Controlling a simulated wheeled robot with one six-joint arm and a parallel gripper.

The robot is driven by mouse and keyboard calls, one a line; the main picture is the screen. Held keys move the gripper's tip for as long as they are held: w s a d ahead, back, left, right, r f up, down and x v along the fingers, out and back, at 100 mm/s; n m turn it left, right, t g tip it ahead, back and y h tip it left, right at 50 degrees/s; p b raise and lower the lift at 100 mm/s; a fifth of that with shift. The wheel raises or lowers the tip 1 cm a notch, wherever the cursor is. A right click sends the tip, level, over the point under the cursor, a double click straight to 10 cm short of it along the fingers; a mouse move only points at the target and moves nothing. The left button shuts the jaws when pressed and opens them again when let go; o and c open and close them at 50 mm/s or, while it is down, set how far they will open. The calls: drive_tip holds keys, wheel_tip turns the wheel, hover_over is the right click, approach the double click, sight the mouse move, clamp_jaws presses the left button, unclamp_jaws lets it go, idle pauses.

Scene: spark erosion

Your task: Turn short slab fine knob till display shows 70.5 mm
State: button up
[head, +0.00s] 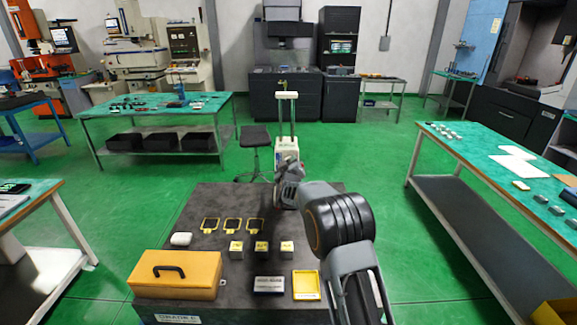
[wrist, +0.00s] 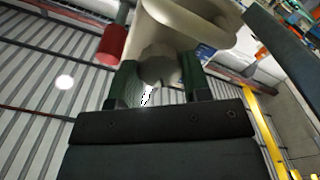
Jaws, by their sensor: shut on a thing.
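A cream-coloured upright device with two columns (head: 286,113) stands at the far edge of the dark table. My gripper (head: 289,170) is at its lower body. In the wrist view the dark green fingers of my gripper (wrist: 157,84) are shut on a small greyish knob (wrist: 157,64), which is partly hidden between them. A cream, rounded part of the device (wrist: 185,22) is just beyond the knob. A red cylinder (wrist: 112,43) is to the left. I cannot make out any display reading in either view, nor tell which slab this knob belongs to.
The dark table (head: 205,263) holds a yellow case (head: 176,274), several yellow-framed pieces, small blocks, a dark labelled block (head: 269,285) and a yellow tray (head: 306,296). A stool (head: 254,138) stands beyond it. Green floor is open on both sides.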

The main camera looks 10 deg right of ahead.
drive_tip(key=shift+c, duration=0.8)
drive_tip(key=shift+n, duration=0.6)
drive_tip(key=o, duration=0.9)
drive_tip(key=s+a+b, duration=0.1)
drive_tip(key=s, duration=0.3)
drive_tip(key=s+b, duration=0.2)
drive_tip(key=s, duration=0.3)
drive_tip(key=s+a+b, duration=0.1)
drive_tip(key=s, duration=0.3)
drive_tip(key=shift+s+a, duration=0.25)
drive_tip(key=shift+a, duration=0.1)
